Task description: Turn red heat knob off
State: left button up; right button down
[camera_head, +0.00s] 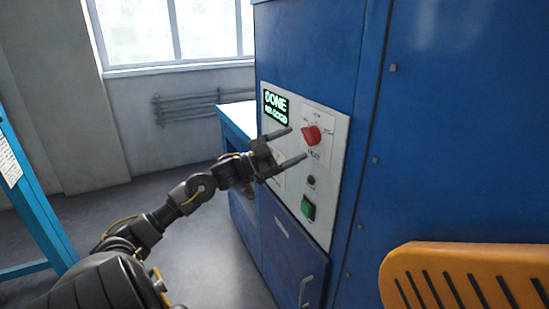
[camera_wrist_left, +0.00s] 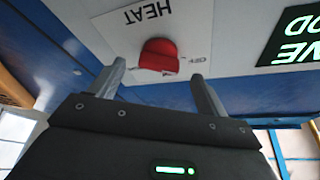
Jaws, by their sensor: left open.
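The red heat knob (camera_head: 311,135) sits on the white control panel (camera_head: 339,160) of the blue machine. It shows in the left wrist view (camera_wrist_left: 159,55) too, beside the upside-down word HEAT. My left gripper (camera_head: 297,145) is open and empty, in front of the panel and just left of the knob in the head view. In the left wrist view its two fingers (camera_wrist_left: 156,80) point at the panel, with the knob between them beyond the tips. I see no contact with the knob. My right gripper is not in view.
A green-lit display (camera_head: 275,106) reads DONE above the knob's left. A small black button (camera_head: 311,180) and a green switch (camera_head: 308,207) are below the knob. An orange slotted part (camera_head: 465,275) is at lower right. Open floor lies left of the machine.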

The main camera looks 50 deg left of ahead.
pick_arm(q)
jog(key=b+v, duration=0.1)
jog(key=v, duration=0.5)
jog(key=shift+b, duration=0.35)
jog(key=shift+w, duration=0.15)
